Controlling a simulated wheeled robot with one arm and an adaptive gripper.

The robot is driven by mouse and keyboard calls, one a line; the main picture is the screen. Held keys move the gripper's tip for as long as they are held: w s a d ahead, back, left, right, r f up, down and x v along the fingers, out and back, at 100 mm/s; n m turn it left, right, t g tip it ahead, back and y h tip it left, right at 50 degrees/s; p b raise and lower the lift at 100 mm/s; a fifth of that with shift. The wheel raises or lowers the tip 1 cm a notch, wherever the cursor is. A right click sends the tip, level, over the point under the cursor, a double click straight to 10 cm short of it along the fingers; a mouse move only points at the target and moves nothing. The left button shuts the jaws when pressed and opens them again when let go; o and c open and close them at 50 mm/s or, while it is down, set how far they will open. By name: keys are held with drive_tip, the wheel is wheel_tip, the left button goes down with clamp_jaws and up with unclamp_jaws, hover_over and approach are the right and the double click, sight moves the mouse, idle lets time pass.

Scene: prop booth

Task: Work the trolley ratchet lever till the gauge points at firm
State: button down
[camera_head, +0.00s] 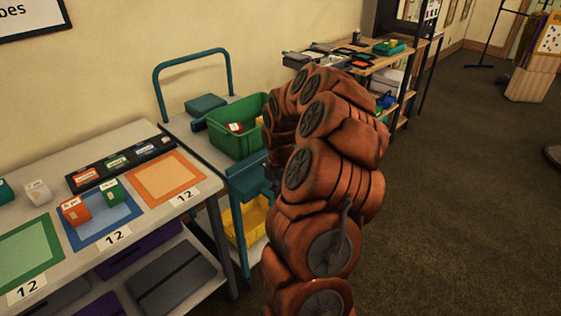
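The trolley (183,130) stands against the wall in the head view, with a teal tube handle (190,57) at its back. A green bin (225,142) sits on its top, and a teal box-like part (248,181) is at its front edge. My arm arches over the trolley's right side and hides much of it. Only a small dark part of my gripper (270,160) seems to show beside the teal part. I cannot tell its fingers or whether it touches anything. I cannot make out the ratchet lever or the gauge.
A yellow bin (246,222) is low on the trolley. A table (150,220) with coloured mats and small blocks stands close at left. A cluttered bench (385,62) is behind, along the wall.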

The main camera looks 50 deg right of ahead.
drive_tip(key=shift+f+b, duration=0.8)
drive_tip(key=shift+f, duration=1.8)
drive_tip(key=shift+r+p, duration=1.85)
drive_tip(key=shift+r, duration=2.75)
drive_tip(key=shift+f, duration=0.1)
drive_tip(key=shift+d+m+b, duration=0.2)
drive_tip(key=shift+m+b, duration=0.3)
drive_tip(key=shift+b, duration=0.2)
drive_tip(key=r+m+b, duration=0.1)
drive_tip(key=m+b, duration=0.1)
drive_tip(key=shift+d+y+b, duration=0.1)
drive_tip(key=shift+y+b, duration=0.25)
drive_tip(key=shift+y, duration=0.05)
drive_tip(key=shift+s+r+m+t+y+b, duration=0.1)
drive_tip(key=shift+r+m+t+y+b, duration=0.25)
drive_tip(key=shift+r+m+b, duration=0.5)
drive_tip(key=shift+m+t, duration=0.25)
drive_tip(key=shift+m, duration=0.4)
drive_tip(key=shift+a+f+b, duration=0.2)
drive_tip(key=shift+f+b, duration=1.4)
drive_tip(key=shift+f, duration=1.15)
